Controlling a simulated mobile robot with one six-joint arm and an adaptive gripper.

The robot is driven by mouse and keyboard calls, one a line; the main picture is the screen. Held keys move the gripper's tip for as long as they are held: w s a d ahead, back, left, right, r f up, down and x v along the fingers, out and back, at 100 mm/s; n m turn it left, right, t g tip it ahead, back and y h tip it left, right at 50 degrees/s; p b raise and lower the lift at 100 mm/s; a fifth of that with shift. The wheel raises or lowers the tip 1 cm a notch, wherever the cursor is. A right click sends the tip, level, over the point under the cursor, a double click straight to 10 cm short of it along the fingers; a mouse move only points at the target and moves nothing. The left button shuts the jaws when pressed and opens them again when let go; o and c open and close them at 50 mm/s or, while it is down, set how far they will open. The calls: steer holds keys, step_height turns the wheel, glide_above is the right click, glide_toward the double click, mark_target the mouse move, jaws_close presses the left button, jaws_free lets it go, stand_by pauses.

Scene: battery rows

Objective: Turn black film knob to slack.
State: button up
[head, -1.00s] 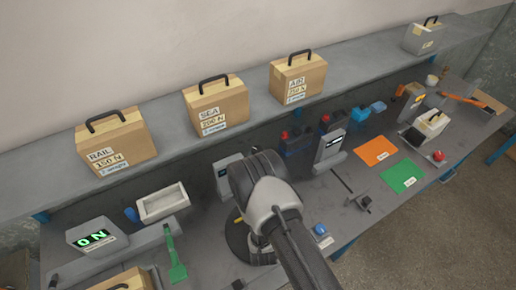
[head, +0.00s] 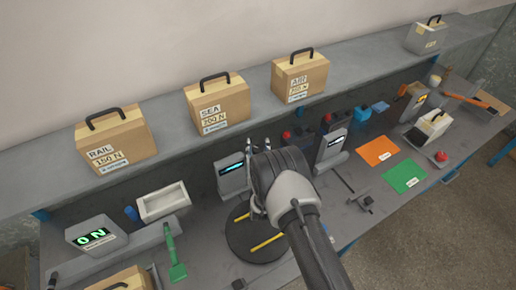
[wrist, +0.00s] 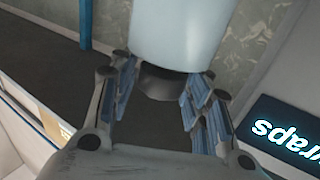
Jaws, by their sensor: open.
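In the wrist view, the black film knob (wrist: 163,83) is a short dark cylinder at the end of a pale, whitish film roll (wrist: 180,30). My gripper (wrist: 160,98) is open, with one blue-padded finger on each side of the knob. I see no clear contact between pads and knob. The gripper also shows in the head view (head: 260,147), high beside the grey column with a lit display (head: 232,178). The knob and roll are hidden behind my arm there. I cannot read the knob's setting.
A dark round turntable (head: 247,243) with yellow bars lies below my gripper. A second display post (head: 330,150) stands close on the right. Labelled boxes (head: 217,103) line the shelf. A readout (head: 92,235), white tray (head: 163,203) and green scraper (head: 174,255) are left.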

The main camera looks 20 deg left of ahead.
steer(key=shift+c, duration=0.3)
steer(key=c, duration=0.7)
steer(key=shift+c, duration=0.2)
steer(key=shift+f+n+g+y+b, duration=0.1)
steer(key=shift+n+g+y+b, duration=0.4)
steer(key=shift+y, duration=0.4)
